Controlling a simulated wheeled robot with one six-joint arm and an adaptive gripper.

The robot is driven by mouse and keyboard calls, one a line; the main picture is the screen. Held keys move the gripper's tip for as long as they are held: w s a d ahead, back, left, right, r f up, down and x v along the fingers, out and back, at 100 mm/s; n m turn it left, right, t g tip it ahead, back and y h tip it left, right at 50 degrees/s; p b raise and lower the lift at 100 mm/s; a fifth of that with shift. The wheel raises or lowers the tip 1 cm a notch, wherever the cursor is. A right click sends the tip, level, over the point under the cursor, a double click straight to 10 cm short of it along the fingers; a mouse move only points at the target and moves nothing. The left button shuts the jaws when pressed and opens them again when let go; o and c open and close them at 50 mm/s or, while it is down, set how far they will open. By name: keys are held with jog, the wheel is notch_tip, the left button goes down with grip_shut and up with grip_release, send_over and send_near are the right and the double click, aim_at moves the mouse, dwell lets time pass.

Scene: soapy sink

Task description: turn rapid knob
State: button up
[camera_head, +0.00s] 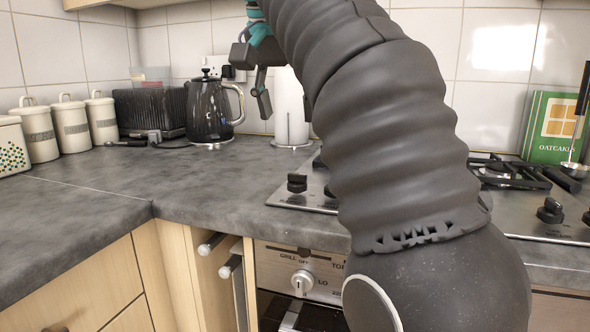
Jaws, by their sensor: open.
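Black hob knobs stand on the steel hob: a left one (297,183), one at the right (550,210), and one partly behind my arm. A pale oven knob (302,283) sits on the front panel, with "GRILL", "OFF" and "LO" lettering around it. I can read no "rapid" label, so I cannot tell which knob is the rapid one. My gripper (252,79) is open, high at the back in front of the tiled wall, apart from all the knobs. My arm hides the middle of the hob and much of the oven panel.
A dark kettle (208,108), a black toaster (150,110) and several white canisters (72,123) stand at the back left. A white cylinder (291,108) stands behind the hob. A green oatcakes box (553,130) is at the right. The left worktop (110,180) is mostly clear.

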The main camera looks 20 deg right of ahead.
aim_at(297, 174)
jog(key=b+x, duration=0.5)
jog(key=x, duration=0.7)
jog(key=shift+w+f, duration=0.1)
jog(key=shift+f, duration=0.1)
jog(key=c, duration=1.2)
